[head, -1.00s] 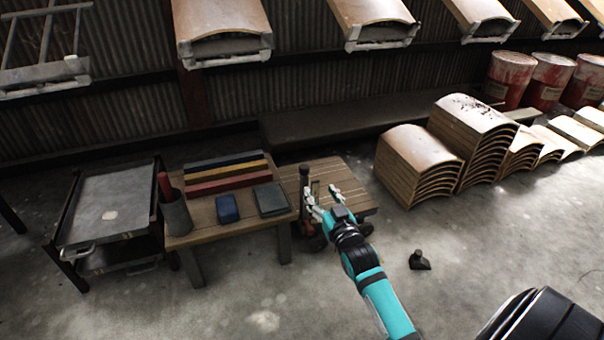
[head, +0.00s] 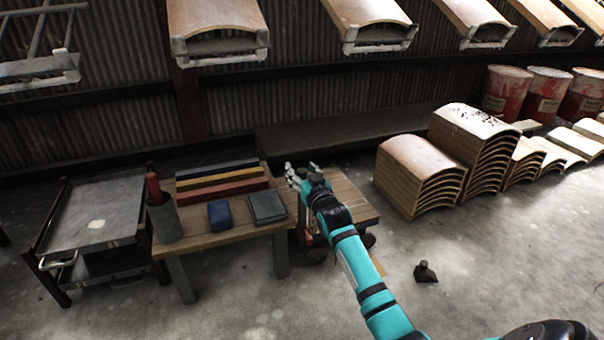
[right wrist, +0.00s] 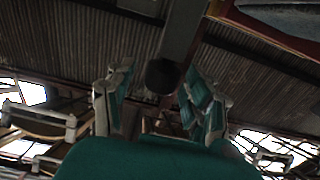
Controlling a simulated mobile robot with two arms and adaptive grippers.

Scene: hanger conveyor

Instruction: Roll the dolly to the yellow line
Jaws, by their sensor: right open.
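The dolly (head: 352,196) has a slatted wooden deck on dark wheels and stands just right of the wooden table. My right gripper (head: 303,170) is over the dolly's left end, with its fingers open. In the right wrist view, a dark round-ended post (right wrist: 163,76) shows between the open fingers (right wrist: 157,98); it looks like the dolly's upright handle, and I cannot tell if the fingers touch it. My left gripper is not in view.
The wooden table (head: 222,238) with coloured bars and two boxes stands close left of the dolly. A grey cart (head: 95,210) is further left. Stacked curved panels (head: 418,175) stand to the right. A small dark object (head: 425,272) lies on otherwise open floor.

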